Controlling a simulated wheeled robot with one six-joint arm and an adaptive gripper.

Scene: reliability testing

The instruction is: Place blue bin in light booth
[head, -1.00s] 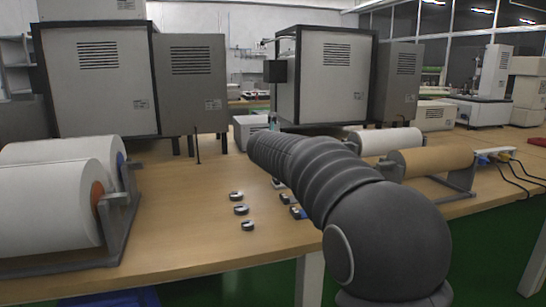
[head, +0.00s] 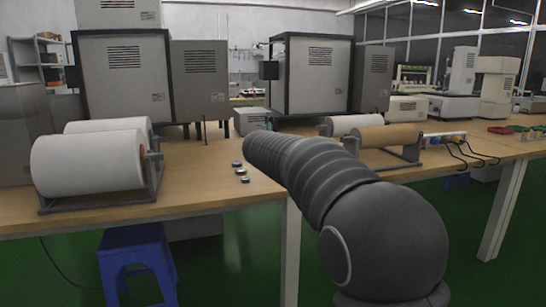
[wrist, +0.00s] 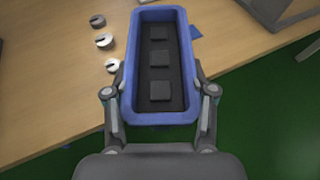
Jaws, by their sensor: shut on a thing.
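The blue bin (wrist: 160,118) is an open, long rectangular tray with a dark inside, and three dark square blocks sit in a row in it. My gripper (wrist: 160,99) is shut on the bin, one finger on each long side near its near end. In the wrist view the bin shows over the table edge, its far part above the wooden top. In the head view my arm hides the gripper and the bin. I cannot identify a light booth for certain; large grey vented cabinets (head: 125,75) and (head: 318,72) stand at the back of the table.
The wooden table (head: 205,170) carries white rolls (head: 88,162) at left, a brown roll (head: 388,139) at right and several small round parts (head: 240,171). A blue stool (head: 135,240) stands below at left. Green floor (head: 235,250) is open in front.

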